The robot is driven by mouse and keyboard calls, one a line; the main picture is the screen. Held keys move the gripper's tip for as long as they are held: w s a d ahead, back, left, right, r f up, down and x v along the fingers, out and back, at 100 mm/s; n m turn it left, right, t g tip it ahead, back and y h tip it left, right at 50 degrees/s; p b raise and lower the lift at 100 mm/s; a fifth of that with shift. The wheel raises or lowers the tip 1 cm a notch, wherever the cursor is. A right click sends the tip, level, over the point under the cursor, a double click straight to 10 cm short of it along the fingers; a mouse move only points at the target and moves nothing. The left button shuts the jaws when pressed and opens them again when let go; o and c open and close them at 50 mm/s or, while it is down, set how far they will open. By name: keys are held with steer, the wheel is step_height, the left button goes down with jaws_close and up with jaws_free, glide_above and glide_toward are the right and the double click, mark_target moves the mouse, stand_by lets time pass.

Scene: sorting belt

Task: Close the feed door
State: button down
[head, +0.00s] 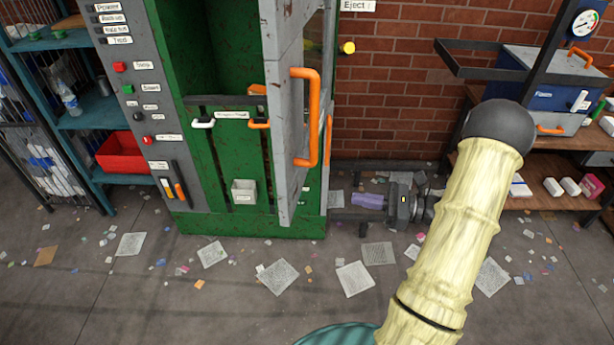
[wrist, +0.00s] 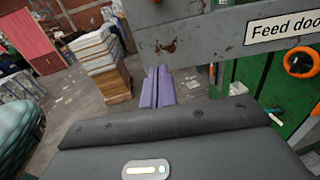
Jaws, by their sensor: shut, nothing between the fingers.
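The feed door (head: 283,165) is a worn grey panel, standing open and swung out from the front of the green machine (head: 210,60). An orange bar handle (head: 316,118) is on its right side in the head view. In the wrist view a grey panel (wrist: 200,38) with a partly cut-off "Feed doo" label crosses the top. My gripper (head: 355,200) is low, to the right of the door in the head view, with purple fingers pointing left. Its fingers (wrist: 158,85) are together and empty in the wrist view, near the panel's lower edge; I cannot tell whether they touch.
A control panel (head: 120,60) is on the machine's left side. A shelf with a red bin (head: 120,152) stands farther left. A wooden bench (head: 560,145) with a blue box is at the right. Paper scraps litter the otherwise open floor. Stacked bundles (wrist: 95,50) show in the wrist view.

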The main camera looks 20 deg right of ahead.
mark_target(294, 188)
stand_by(0.3)
steer(key=p+x, duration=0.5)
steer(key=x, duration=0.8)
steer(key=shift+w+a, duration=0.1)
steer(key=shift+a, duration=0.05)
steer(key=shift+w+a, duration=0.2)
steer(key=shift+a, duration=0.15)
